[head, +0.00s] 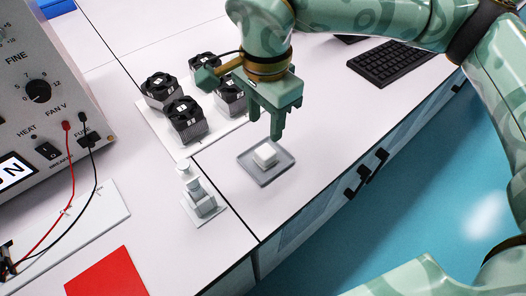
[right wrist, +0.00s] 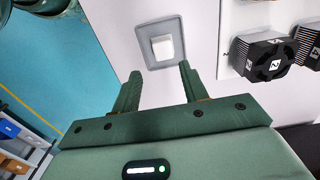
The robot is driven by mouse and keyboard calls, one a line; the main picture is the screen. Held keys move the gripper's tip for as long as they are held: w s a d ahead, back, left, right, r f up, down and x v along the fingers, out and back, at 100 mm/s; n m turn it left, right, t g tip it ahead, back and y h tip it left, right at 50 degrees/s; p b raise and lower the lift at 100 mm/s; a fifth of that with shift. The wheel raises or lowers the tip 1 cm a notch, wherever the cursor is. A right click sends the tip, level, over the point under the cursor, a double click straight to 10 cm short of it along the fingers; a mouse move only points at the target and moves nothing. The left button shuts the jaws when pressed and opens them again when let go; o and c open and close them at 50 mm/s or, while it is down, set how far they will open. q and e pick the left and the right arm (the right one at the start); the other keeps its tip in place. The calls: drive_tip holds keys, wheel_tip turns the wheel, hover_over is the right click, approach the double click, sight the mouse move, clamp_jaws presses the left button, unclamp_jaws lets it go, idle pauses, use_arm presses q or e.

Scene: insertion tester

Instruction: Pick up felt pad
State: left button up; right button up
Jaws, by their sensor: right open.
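The felt pad (head: 265,155) is a small white block lying on a grey square tray (head: 282,168) on the white bench. In the right wrist view the pad (right wrist: 162,47) sits on the tray (right wrist: 178,29), ahead of the fingertips and roughly between their lines. My right gripper (head: 264,128) is open and points down, above and just behind the pad in the head view. Its two fingers also show in the right wrist view (right wrist: 160,74), with nothing between them. My left gripper is not in view.
Several black fans on finned heat sinks (head: 187,124) stand on a white plate left of the gripper. A small grey fixture (head: 199,197) stands left of the tray. A keyboard (head: 390,64) lies at the back right. The bench's front edge is right of the tray.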

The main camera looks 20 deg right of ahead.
drive_tip(key=b, duration=0.1)
hover_over(266, 151)
drive_tip(key=f, duration=0.5)
drive_tip(key=shift+s+a+f, duration=0.15)
drive_tip(key=shift+a+f, duration=0.05)
drive_tip(key=shift+f, duration=0.05)
drive_tip(key=f+b, duration=0.1)
drive_tip(key=f, duration=0.1)
drive_tip(key=f+b, duration=0.2)
drive_tip(key=f, duration=0.1)
drive_tip(key=shift+w+d+f, duration=0.2)
drive_tip(key=shift+w+f, duration=0.05)
drive_tip(key=shift+f, duration=0.05)
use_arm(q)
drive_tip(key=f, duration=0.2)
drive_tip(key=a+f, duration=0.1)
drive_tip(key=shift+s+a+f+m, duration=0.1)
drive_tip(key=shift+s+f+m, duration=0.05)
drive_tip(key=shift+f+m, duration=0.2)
use_arm(e)
drive_tip(key=shift+r, duration=0.15)
drive_tip(key=c, duration=0.6)
